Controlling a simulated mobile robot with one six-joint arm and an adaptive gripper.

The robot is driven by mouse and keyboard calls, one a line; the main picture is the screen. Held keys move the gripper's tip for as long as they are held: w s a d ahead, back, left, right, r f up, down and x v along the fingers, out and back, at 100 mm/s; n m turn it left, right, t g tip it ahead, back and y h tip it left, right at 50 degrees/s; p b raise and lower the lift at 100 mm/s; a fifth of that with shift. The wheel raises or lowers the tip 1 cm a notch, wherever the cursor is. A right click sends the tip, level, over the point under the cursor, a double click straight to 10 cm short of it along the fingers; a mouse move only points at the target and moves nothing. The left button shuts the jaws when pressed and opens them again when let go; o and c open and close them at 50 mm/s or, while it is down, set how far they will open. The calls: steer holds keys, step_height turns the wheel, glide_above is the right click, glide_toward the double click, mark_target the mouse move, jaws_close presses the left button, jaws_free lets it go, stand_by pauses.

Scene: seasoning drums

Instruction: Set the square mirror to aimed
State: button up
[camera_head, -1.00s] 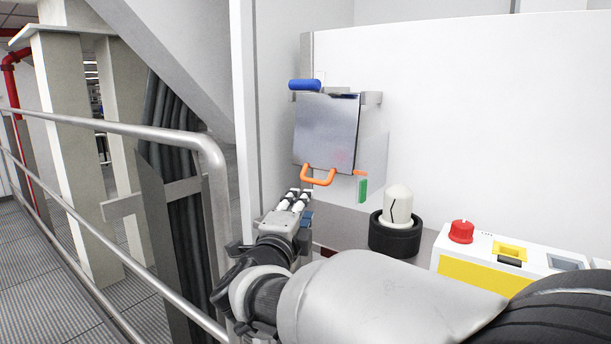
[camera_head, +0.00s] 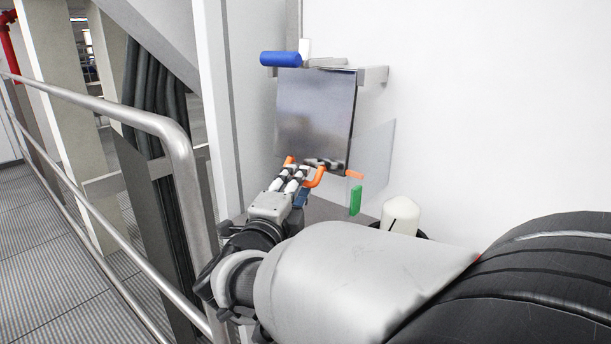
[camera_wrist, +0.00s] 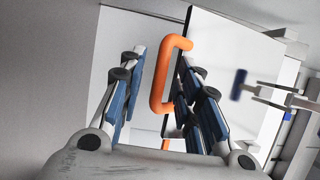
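The square mirror (camera_head: 315,115) hangs from a bar on the white wall, its lower edge out from the wall. An orange U-shaped handle (camera_head: 316,177) is on that lower edge. A short orange pointer (camera_head: 354,175) sits at its lower right corner, above and apart from a green mark (camera_head: 355,200) on a clear plate (camera_head: 374,160). My gripper (camera_head: 301,172) is at the handle. In the wrist view, my gripper (camera_wrist: 161,68) is open, with the orange handle (camera_wrist: 158,80) between its fingers. A gap shows on the left; contact on the right is unclear.
A blue cylindrical grip (camera_head: 281,59) sits at the mirror's upper left. A white knob (camera_head: 401,216) stands below right, partly hidden by my arm. A metal railing (camera_head: 120,118) runs along the left. The wall right of the mirror is clear.

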steer(key=shift+s, duration=0.15)
steer(key=shift+c, duration=0.3)
jaws_close()
stand_by(0.4)
